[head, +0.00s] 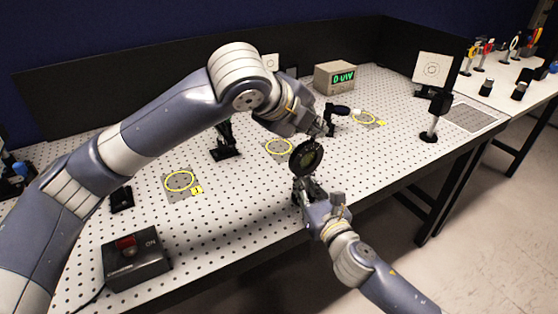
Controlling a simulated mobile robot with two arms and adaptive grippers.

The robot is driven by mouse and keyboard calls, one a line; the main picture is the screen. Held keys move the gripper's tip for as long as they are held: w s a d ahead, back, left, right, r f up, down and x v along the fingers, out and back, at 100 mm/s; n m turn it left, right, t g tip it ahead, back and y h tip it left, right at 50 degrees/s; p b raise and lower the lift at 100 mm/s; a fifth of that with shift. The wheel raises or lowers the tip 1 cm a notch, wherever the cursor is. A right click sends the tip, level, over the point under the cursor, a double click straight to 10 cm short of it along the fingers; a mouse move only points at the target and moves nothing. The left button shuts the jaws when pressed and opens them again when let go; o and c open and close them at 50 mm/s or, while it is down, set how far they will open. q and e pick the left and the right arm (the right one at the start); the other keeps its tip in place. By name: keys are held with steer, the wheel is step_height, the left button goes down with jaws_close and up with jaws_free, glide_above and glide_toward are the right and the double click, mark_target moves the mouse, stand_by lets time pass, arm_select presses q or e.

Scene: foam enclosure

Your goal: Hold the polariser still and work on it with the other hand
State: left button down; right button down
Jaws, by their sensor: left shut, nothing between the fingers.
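The polariser (306,156) is a dark round disc in a black ring mount, upright near the front edge of the perforated table. My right gripper (305,186) comes from the lower right and closes on the mount just below the disc; its fingers hide the lower part. My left gripper (328,124) is shut and empty, just above and behind the disc, to its upper right. I cannot tell whether it touches the ring.
Yellow-ringed spots mark the table (233,218). A black ON switch box (137,257) stands front left. A display box (335,77) is at the back. A white target screen (432,68) stands at the right. A second table (515,75) holds several optics.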

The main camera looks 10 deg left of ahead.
arm_select(q)
steer(key=w+d+r+v, duration=0.1)
steer(key=r+v, duration=0.1)
steer(key=v, duration=1.2)
steer(key=shift+r, duration=0.4)
arm_select(e)
steer(key=c, duration=1.5)
jaws_free()
